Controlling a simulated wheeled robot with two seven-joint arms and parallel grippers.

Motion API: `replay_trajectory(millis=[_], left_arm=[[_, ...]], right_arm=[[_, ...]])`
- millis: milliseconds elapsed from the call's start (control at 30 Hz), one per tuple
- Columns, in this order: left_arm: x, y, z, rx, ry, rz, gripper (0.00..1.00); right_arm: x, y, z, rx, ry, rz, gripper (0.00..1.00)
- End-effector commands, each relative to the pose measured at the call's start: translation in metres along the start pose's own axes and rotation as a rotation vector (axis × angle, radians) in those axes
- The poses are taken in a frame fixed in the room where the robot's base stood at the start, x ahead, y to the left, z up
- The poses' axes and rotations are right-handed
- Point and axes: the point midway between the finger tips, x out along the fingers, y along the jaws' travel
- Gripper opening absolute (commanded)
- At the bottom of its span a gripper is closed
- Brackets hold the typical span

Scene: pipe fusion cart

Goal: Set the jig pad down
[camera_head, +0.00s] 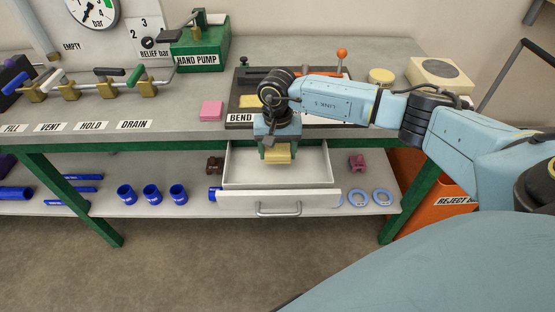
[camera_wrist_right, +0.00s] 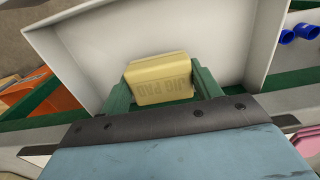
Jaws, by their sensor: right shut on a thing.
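The jig pad (camera_wrist_right: 160,82) is a yellow block with its name on its face. My right gripper (camera_head: 277,153) is shut on it, with a green finger on each side of the pad. In the head view the pad (camera_head: 278,157) shows below the fingers, over the open white drawer (camera_head: 235,165). In the right wrist view the drawer's pale walls (camera_wrist_right: 90,45) surround the pad. I cannot tell whether the pad touches the drawer floor. My left gripper is not in view.
The drawer's front with its handle (camera_head: 278,210) juts out below the bench. A pink block (camera_head: 211,111) and a green hand pump (camera_head: 200,50) are on the bench top. The lower shelf holds blue couplings (camera_head: 151,194) and light blue rings (camera_head: 383,197). An orange reject bin (camera_head: 420,185) stands at right.

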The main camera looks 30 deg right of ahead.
Motion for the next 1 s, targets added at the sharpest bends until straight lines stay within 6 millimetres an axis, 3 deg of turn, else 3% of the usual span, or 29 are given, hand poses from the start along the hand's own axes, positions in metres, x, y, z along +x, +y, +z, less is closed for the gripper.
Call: replay_trajectory(millis=[300, 700, 733, 800, 900, 1000], left_arm=[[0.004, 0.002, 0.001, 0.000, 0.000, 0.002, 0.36], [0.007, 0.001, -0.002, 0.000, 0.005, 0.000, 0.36], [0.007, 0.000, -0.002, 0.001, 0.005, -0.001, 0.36], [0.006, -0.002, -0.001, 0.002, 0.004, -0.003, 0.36], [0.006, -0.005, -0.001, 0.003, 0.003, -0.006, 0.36], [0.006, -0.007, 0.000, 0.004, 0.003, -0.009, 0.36]], right_arm=[[0.037, 0.000, 0.000, 0.000, -0.001, 0.001, 0.45], [0.041, 0.000, 0.000, -0.001, 0.001, 0.000, 0.45], [0.041, 0.000, 0.000, -0.001, 0.001, 0.000, 0.66], [0.040, 0.000, 0.000, -0.001, 0.000, 0.000, 0.75], [0.040, 0.000, 0.000, -0.001, 0.000, 0.000, 0.85], [0.040, 0.000, 0.000, -0.001, 0.000, 0.000, 0.85]])
